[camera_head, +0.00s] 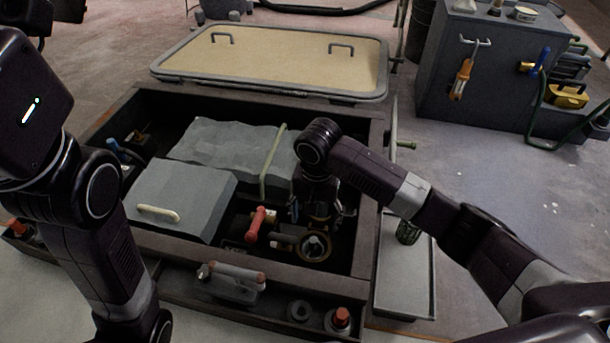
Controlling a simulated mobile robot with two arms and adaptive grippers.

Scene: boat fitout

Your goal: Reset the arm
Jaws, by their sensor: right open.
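My right arm reaches in from the right over an open dark hatch box (365,238). My right gripper (318,222) points down inside the box's right part. It is open, with its fingers apart above a round brass-rimmed fitting (314,247). I cannot tell whether it touches the fitting. A red-handled valve (256,222) stands just left of the gripper. My left arm stands at the left edge of the view. Its gripper is out of view.
Two grey covered blocks (180,198) fill the box's left and back. A beige hatch lid (270,60) lies behind. A front ledge holds a grey handled item (232,280) and a red-capped bottle (341,320). A grey tray (405,270) lies right. A dark cabinet (470,90) stands back right.

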